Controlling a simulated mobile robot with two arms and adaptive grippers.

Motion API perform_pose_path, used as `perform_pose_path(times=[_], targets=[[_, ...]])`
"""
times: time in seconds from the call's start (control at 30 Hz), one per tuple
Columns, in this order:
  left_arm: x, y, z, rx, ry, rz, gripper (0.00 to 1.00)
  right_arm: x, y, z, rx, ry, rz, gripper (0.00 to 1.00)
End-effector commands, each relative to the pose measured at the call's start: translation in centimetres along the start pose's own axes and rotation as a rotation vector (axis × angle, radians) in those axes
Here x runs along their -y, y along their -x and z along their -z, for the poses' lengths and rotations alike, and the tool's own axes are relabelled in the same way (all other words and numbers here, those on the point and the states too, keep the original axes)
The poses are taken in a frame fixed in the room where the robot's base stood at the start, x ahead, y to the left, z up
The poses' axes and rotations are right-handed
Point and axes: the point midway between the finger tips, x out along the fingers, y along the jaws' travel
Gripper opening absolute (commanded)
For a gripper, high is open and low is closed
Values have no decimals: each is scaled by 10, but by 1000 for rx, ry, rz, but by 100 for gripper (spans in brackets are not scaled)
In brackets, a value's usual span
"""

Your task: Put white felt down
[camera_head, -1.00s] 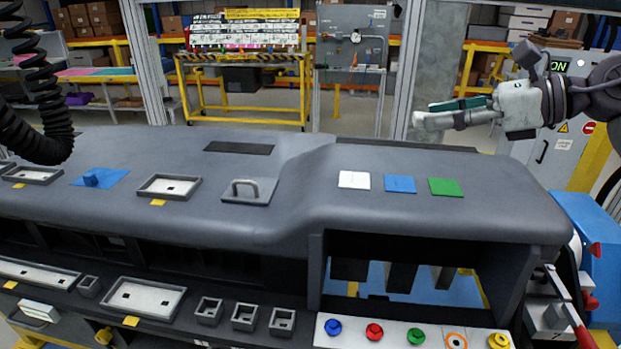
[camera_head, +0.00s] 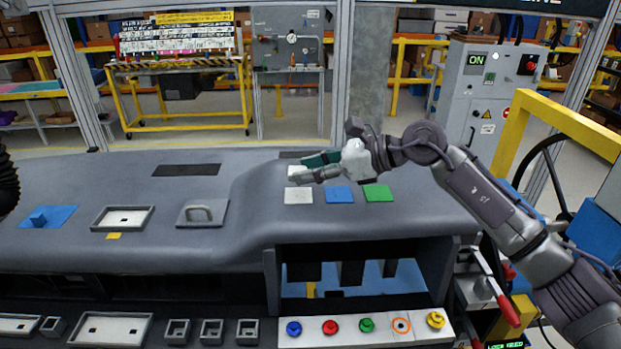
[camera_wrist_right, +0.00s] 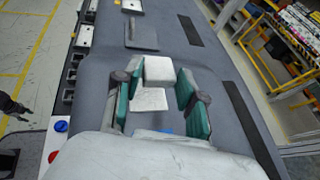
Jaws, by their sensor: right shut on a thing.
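My right gripper (camera_head: 311,168) is above the dashboard, with its arm coming in from the right. It is shut on the white felt (camera_wrist_right: 158,69), a small pale block between the green finger pads in the right wrist view. In the head view the white felt (camera_head: 299,174) shows at the fingertips, just behind and above a flat white square (camera_head: 298,196) on the dashboard. That white square also shows in the right wrist view (camera_wrist_right: 149,100). A blue square (camera_head: 339,195) and a green square (camera_head: 378,193) lie to its right. My left gripper is out of view.
On the dashboard (camera_head: 240,232) to the left are a handled plate (camera_head: 203,213), a shallow tray (camera_head: 123,219) and a blue piece on a blue mat (camera_head: 48,217). Coloured buttons (camera_head: 366,326) line the front. A dark slot (camera_head: 187,170) lies farther back.

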Motion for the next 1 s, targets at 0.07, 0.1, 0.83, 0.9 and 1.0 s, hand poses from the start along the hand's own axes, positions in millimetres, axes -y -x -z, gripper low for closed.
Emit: perform_pose_path(times=[0.07,0.1,0.83,0.9,1.0], targets=[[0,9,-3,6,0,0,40,0,-4,9,-3,-6,-2,27],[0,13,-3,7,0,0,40,-1,-6,14,-4,-7,-2,27],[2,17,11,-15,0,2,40,-2,-16,39,-2,-2,-1,65],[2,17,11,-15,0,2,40,-2,-16,39,-2,-2,-1,66],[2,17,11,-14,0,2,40,-2,-16,39,-2,-2,-1,66]])
